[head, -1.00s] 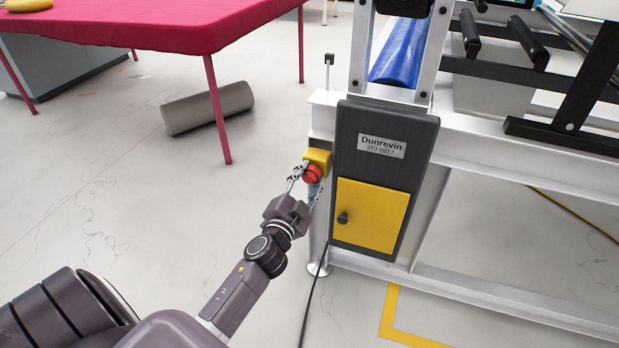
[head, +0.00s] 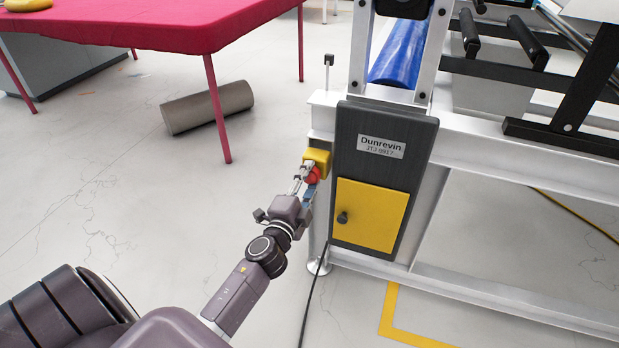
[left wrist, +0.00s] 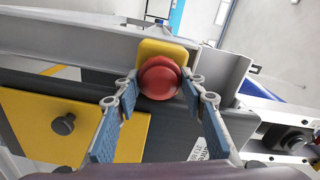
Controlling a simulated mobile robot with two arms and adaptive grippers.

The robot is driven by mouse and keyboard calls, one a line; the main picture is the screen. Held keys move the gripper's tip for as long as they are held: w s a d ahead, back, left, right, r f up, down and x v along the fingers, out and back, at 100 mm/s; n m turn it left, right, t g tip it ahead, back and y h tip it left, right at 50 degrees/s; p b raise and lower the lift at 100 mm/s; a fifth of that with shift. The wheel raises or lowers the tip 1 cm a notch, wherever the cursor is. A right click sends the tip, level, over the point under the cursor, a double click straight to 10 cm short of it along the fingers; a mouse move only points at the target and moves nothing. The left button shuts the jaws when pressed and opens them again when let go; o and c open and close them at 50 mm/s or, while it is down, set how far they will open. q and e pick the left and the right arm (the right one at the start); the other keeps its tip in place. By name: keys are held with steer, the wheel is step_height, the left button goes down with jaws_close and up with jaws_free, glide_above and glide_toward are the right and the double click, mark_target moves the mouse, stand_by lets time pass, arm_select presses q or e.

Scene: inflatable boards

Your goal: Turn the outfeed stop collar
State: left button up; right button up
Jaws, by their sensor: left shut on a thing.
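The outfeed stop collar is a round red knob (head: 312,175) on a yellow housing (head: 318,156) at the left end of the machine's white frame. My left gripper (head: 306,178) is shut on it, coming from the lower left. In the left wrist view the red knob (left wrist: 160,79) sits between the two fingertips (left wrist: 160,88), one on each side. The yellow housing (left wrist: 163,47) shows behind it. In the head view the fingers partly hide the knob. My right gripper is in neither view.
A dark panel (head: 398,122) marked Dunrevin, with a yellow door (head: 368,222), stands just right of the knob. A black cable (head: 311,303) runs down to the floor.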

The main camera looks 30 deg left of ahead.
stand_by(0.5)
arm_select(q)
steer(key=o, duration=1.2)
steer(key=shift+c, duration=0.2)
steer(key=shift+s, duration=0.1)
steer(key=v, duration=1.1)
steer(key=shift+s, duration=0.4)
steer(key=shift+f, duration=0.1)
